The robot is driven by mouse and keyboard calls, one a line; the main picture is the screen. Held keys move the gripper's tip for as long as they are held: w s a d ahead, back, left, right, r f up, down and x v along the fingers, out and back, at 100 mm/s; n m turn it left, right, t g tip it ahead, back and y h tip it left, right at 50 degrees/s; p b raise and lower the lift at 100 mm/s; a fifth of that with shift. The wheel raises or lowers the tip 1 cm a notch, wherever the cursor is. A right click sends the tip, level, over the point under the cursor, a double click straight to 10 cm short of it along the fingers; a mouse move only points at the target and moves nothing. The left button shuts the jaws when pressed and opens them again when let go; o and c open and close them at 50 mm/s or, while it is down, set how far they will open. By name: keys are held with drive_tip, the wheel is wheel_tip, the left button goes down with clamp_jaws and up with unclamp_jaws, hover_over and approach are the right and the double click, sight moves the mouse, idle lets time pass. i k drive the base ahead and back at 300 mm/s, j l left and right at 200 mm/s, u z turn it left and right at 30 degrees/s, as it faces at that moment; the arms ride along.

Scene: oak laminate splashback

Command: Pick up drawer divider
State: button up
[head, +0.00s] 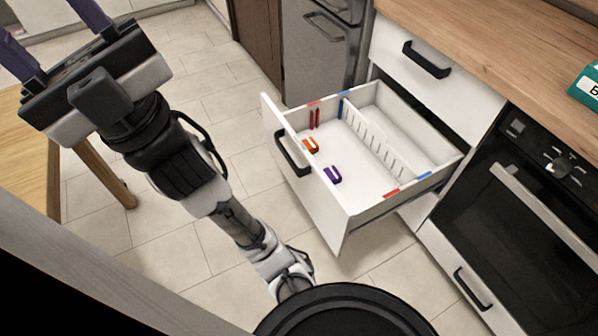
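The drawer divider (374,146) is a white slotted panel standing upright inside the open white drawer (343,208). It runs lengthwise across the drawer, with blue marks near both ends. My gripper (42,22) is at the upper left, far from the drawer and above the floor by a wooden table. Its two purple fingers are wide apart. The fingertips run to the picture's edge, and I see nothing held between the visible parts.
Two red pieces (314,119), an orange piece (311,146) and a purple piece (332,175) lie in the drawer. Red marks are on its walls. An oven (515,225) stands to the right, below the wooden worktop (490,50). The wooden table (25,160) is at left.

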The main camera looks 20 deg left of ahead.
sight(375, 138)
drive_tip(key=l+u, duration=0.25)
drive_tip(key=l, duration=0.3)
drive_tip(key=l+u, duration=0.3)
drive_tip(key=l, duration=0.25)
drive_tip(key=i, duration=0.55)
